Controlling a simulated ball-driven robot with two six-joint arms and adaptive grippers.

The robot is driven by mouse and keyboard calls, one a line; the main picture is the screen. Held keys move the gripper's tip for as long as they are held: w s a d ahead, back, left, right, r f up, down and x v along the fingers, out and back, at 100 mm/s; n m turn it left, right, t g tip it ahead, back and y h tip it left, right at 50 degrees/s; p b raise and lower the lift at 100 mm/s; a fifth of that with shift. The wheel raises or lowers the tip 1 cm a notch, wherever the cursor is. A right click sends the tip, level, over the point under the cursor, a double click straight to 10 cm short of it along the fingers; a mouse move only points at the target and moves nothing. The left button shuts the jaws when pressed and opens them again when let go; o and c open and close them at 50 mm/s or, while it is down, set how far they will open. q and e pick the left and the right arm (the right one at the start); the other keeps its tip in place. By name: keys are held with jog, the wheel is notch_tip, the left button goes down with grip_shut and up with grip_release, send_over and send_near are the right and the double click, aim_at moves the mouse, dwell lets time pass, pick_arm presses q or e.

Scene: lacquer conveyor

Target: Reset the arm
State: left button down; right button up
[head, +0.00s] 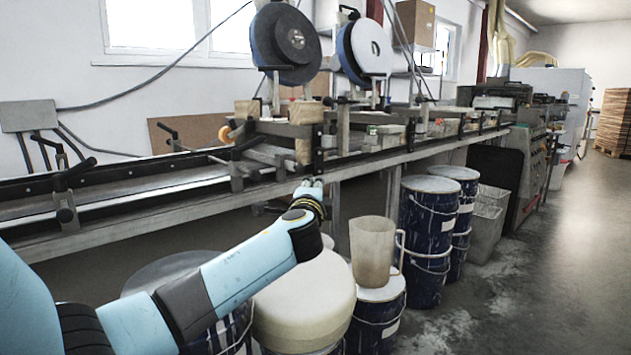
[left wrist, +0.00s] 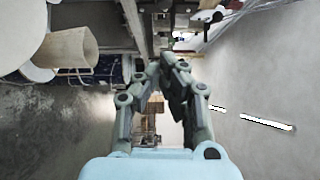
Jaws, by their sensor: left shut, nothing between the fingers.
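My left arm reaches in from the lower left of the head view, stretched out above the drums. Its left gripper (head: 312,184) is at the end of the arm, just in front of the conveyor's front rail. In the left wrist view the two fingers (left wrist: 172,62) come together at their tips, with nothing between them. The gripper is shut and empty. My right gripper is in neither view.
The long conveyor (head: 130,230) runs behind my left gripper, carrying two large reels (head: 287,42). Below stand a cream-topped drum (head: 303,300), a translucent jug (head: 372,250) and blue drums (head: 428,225). Open floor (head: 560,270) lies at the right.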

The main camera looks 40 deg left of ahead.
pick_arm(q)
jog(key=s+d+f+n+g+h, duration=0.1)
jog(key=s+d+f+g+h, duration=0.15)
jog(key=s+f, duration=0.9)
jog(key=s+d+f+g+h, duration=0.1)
jog(key=s+d+f+g, duration=0.35)
jog(key=f, duration=1.15)
jog(key=s+f+n+g+h, duration=0.1)
jog(key=s+f+h, duration=0.1)
jog(key=s+f, duration=0.95)
jog(key=s+d+f+n+g+h, duration=0.1)
jog(key=s+d+f+n+g, duration=0.1)
jog(key=s+f, duration=0.4)
jog(key=s+d+f+n+g+h, duration=0.2)
jog(key=s+d+f+n, duration=0.2)
jog(key=s, duration=1.1)
jog(key=s+d+f+n+g+h, duration=0.1)
jog(key=s+d+f+n+g, duration=0.1)
jog(key=s+d+f, duration=0.4)
jog(key=s+f, duration=0.1)
jog(key=s, duration=0.4)
jog(key=shift+d+f+n+h, duration=0.25)
jog(key=shift+f+n+h, duration=0.05)
jog(key=shift+n+h, duration=0.1)
jog(key=shift+s, duration=0.2)
